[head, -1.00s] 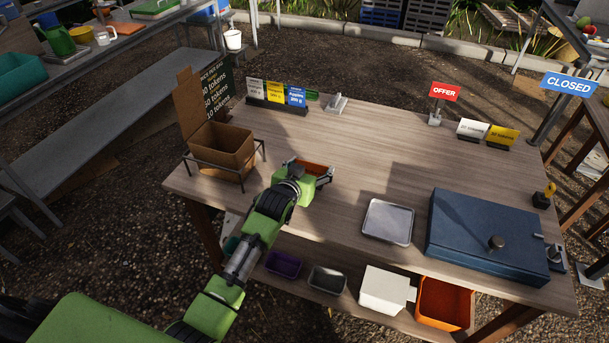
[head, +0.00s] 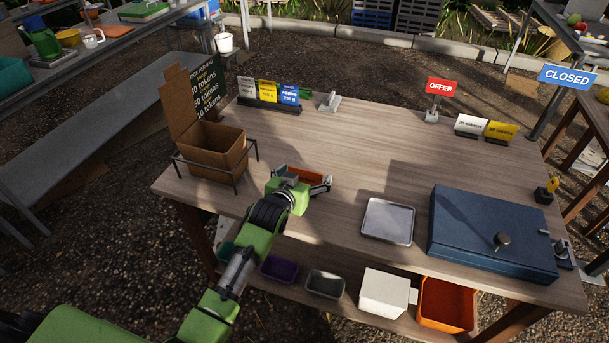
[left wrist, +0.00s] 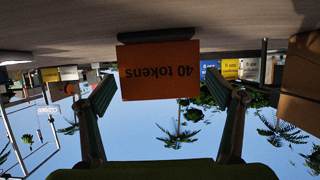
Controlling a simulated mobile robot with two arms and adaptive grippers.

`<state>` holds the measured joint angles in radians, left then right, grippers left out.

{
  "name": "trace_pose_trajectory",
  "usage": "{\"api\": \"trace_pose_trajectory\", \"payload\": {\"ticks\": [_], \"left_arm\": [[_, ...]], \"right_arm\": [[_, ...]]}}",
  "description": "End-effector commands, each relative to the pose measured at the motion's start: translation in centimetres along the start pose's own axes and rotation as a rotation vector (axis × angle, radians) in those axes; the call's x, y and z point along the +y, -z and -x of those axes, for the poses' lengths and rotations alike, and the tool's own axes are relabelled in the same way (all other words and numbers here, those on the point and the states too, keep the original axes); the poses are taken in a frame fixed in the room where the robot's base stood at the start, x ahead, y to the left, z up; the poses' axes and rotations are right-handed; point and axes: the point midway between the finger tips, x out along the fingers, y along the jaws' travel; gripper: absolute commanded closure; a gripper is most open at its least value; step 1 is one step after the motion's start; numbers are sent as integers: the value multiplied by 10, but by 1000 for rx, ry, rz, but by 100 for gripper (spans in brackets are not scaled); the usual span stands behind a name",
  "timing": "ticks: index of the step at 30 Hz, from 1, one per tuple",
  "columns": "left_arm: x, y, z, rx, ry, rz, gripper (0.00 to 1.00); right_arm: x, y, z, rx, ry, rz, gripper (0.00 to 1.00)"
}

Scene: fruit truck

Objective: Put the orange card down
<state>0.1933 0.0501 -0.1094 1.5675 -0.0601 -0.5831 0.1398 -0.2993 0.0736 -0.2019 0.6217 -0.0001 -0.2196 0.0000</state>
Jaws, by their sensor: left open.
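The orange card (head: 308,174), lettered "40 tokens", stands in its dark base on the wooden table, right of the cardboard box. In the left wrist view, which is upside down, the card (left wrist: 158,71) shows face-on with its base against the tabletop. My left gripper (head: 303,179) is low over the table at the card. Its jaws are open, with a finger to either side of the card and gaps between. The gripper partly hides the card's lower part in the head view. My right gripper is not in view.
An open cardboard box (head: 215,150) in a wire stand is to the left. White, yellow and blue cards (head: 267,93) stand at the back. A metal tray (head: 388,221) and a blue case (head: 490,235) lie to the right. The table's middle is clear.

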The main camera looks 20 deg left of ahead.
Motion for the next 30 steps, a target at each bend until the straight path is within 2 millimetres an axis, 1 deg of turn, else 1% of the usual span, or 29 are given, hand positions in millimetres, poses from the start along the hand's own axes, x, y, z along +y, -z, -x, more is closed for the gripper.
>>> {"api": "trace_pose_trajectory", "payload": {"ticks": [4, 7, 11, 21, 25, 30], "left_arm": [[0, 0, 4, 0, 0, 0, 15], [0, 0, 13, 0, 0, 0, 15], [0, 0, 33, 1, 0, 0, 15], [0, 0, 93, 1, 1, 0, 15], [0, 0, 109, 0, 1, 0, 15], [0, 0, 119, 1, 1, 0, 15]], "right_arm": [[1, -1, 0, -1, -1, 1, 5], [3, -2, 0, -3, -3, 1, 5], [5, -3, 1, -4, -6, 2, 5], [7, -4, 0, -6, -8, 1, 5], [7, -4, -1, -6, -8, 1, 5], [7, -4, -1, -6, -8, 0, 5]]}}
